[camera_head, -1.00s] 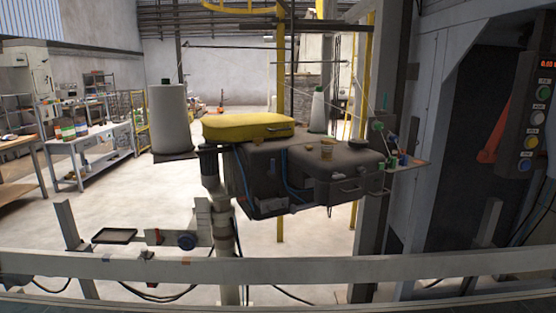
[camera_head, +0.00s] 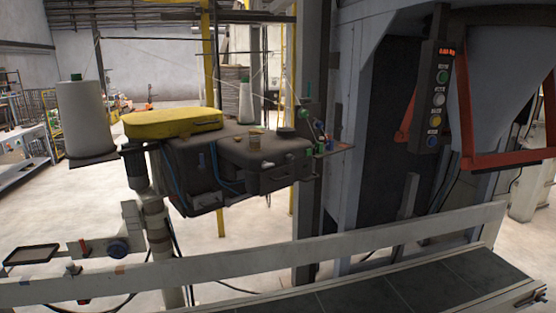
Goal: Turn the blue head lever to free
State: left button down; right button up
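The dark sewing head (camera_head: 265,160) with a yellow cover (camera_head: 172,123) stands on a pale column (camera_head: 158,240) left of centre. A round dark-blue knob or lever hub (camera_head: 118,247) sits on the bracket low on the left side of the column. A small blue-grey piece (camera_head: 201,161) shows on the front of the head. I cannot tell which of these is the blue head lever, or how it is set. Neither of my grippers is in view.
A pale rail (camera_head: 250,261) crosses the front, with a dark conveyor belt (camera_head: 400,290) at right. A button panel (camera_head: 437,100) and red frame (camera_head: 515,160) stand at right. A white thread cone (camera_head: 84,120) is left of the head. A small dark tray (camera_head: 32,255) sits low left.

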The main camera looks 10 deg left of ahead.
aim_at(200, 168)
jog(key=z, duration=0.8)
jog(key=i, duration=1.15)
jog(key=u, duration=1.85)
jog(key=i, duration=0.45)
jog(key=z, duration=0.15)
